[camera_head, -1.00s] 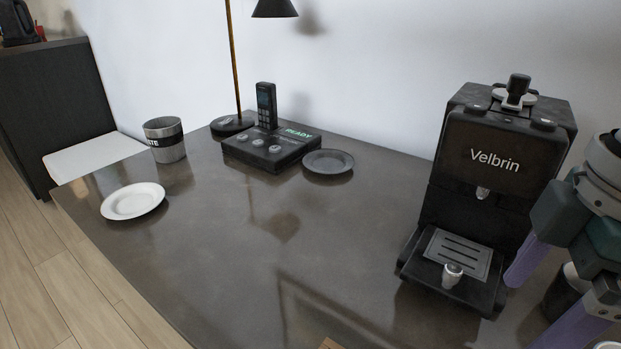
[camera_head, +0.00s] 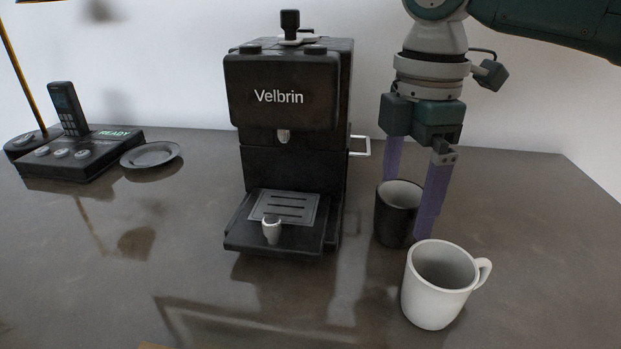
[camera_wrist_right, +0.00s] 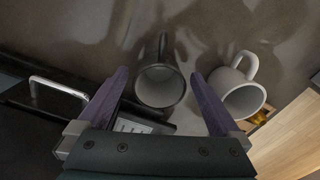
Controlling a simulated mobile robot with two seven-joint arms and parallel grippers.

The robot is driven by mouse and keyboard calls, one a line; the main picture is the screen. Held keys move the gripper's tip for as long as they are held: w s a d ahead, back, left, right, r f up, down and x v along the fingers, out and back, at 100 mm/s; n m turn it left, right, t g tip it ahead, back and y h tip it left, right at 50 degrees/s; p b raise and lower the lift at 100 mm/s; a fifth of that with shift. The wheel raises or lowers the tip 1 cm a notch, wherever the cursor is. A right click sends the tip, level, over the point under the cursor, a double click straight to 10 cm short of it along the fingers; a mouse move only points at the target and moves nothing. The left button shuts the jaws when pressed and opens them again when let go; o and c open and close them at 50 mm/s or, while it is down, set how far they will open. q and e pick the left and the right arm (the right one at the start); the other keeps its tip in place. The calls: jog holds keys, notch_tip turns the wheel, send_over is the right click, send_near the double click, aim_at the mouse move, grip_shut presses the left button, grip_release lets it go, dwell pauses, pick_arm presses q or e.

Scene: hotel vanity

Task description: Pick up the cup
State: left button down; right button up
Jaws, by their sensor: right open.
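A dark cup (camera_head: 396,222) with a pale grey inside stands upright on the table, right of the coffee machine. A white mug (camera_head: 436,298) with its handle to the right stands in front of it. My right gripper (camera_head: 408,208) points down, open, with one purple finger behind the dark cup and the other at its right side. In the right wrist view the dark cup (camera_wrist_right: 160,88) sits between the spread fingers, its handle toward the top of the picture. The white mug (camera_wrist_right: 238,95) is just outside the right-hand finger. My left gripper is not in view.
A black Velbrin coffee machine (camera_head: 285,120) stands left of the cups, with a metal side handle (camera_head: 361,147). A dark saucer (camera_head: 150,155) and a phone base (camera_head: 82,152) are at the far left. The table right of the cups is clear.

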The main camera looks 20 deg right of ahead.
notch_tip(320, 180, down, 3)
jog(key=shift+r+b, duration=0.1)
jog(key=shift+b, duration=0.2)
jog(key=shift+r, duration=0.1)
jog(key=shift+c, duration=0.4)
jog(key=c, duration=1.3)
